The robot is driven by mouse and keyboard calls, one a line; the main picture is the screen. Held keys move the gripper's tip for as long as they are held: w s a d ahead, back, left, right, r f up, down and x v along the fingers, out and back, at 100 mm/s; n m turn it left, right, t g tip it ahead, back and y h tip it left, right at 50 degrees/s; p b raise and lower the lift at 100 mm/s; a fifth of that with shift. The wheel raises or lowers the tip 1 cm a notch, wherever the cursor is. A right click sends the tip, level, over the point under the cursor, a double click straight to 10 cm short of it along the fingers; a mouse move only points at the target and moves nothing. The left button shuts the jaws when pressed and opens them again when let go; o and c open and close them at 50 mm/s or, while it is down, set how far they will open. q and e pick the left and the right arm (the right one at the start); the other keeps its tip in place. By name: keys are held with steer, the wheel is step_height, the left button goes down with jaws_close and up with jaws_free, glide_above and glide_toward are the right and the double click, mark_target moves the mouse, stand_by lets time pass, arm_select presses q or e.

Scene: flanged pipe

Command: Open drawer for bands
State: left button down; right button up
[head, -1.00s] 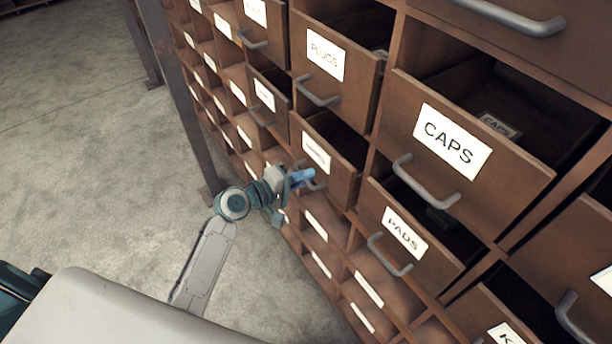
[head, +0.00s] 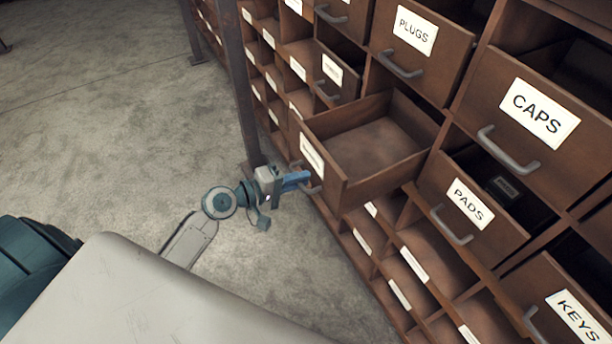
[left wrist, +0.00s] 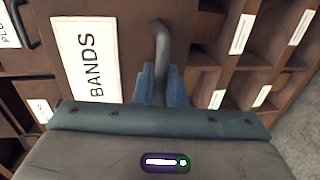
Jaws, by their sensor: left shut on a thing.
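The bands drawer (head: 335,184) is a brown wooden drawer pulled well out of the cabinet, and its inside looks empty. Its white label reads BANDS in the left wrist view (left wrist: 87,58). My left gripper (head: 304,180) is at the front of this drawer, shut on its grey bar handle (left wrist: 160,45). In the left wrist view the blue fingers (left wrist: 161,86) sit on both sides of the handle. My right gripper is not in view.
The caps drawer (head: 510,110), pads drawer (head: 470,180), plugs drawer (head: 425,60) and keys drawer (head: 540,300) also stand partly out around it. A dark metal post (head: 238,90) stands left of the bands drawer. Open concrete floor (head: 110,110) lies to the left.

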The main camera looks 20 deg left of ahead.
arm_select(q)
steer(key=shift+s, duration=0.1)
steer(key=c, duration=1.6)
jaws_free()
steer(key=shift+a, duration=0.1)
steer(key=shift+b+v, duration=1.65)
steer(key=shift+v, duration=3.7)
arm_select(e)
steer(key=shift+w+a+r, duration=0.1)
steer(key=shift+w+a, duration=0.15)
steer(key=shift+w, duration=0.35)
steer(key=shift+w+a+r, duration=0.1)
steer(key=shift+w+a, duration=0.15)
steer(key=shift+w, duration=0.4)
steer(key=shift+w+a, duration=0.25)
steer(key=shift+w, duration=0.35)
